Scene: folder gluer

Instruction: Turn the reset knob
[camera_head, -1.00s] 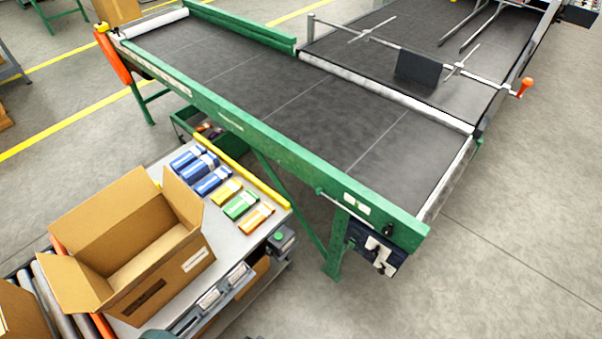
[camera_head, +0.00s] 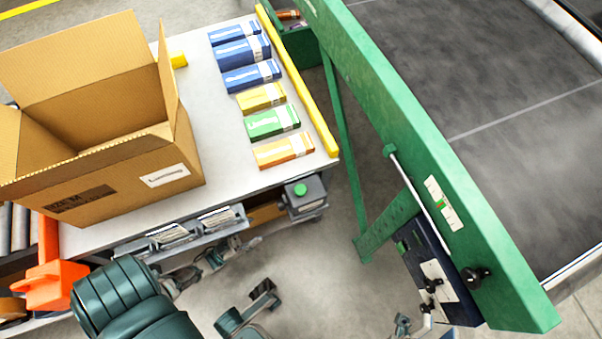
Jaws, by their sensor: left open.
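A black round knob (camera_head: 474,277) sticks out of the green side beam near its lower end. Beside it, a dark blue control box (camera_head: 420,260) hangs on the beam with a pale plate and small black knobs (camera_head: 433,285). No label is readable, so I cannot tell which one is the reset knob. My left gripper (camera_head: 250,270) is open and empty, low in front of the packing table, well left of the knobs. Grey metal parts at the bottom edge, just below the box, seem to be my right gripper (camera_head: 410,325); its jaws are mostly cut off.
A packing table (camera_head: 220,180) stands left with an open carton (camera_head: 95,140), several small coloured boxes (camera_head: 250,75) and a yellow edge rail (camera_head: 300,85). A green-button box (camera_head: 302,193) sits under its corner. The green beam (camera_head: 430,150) and leg (camera_head: 385,225) border open floor.

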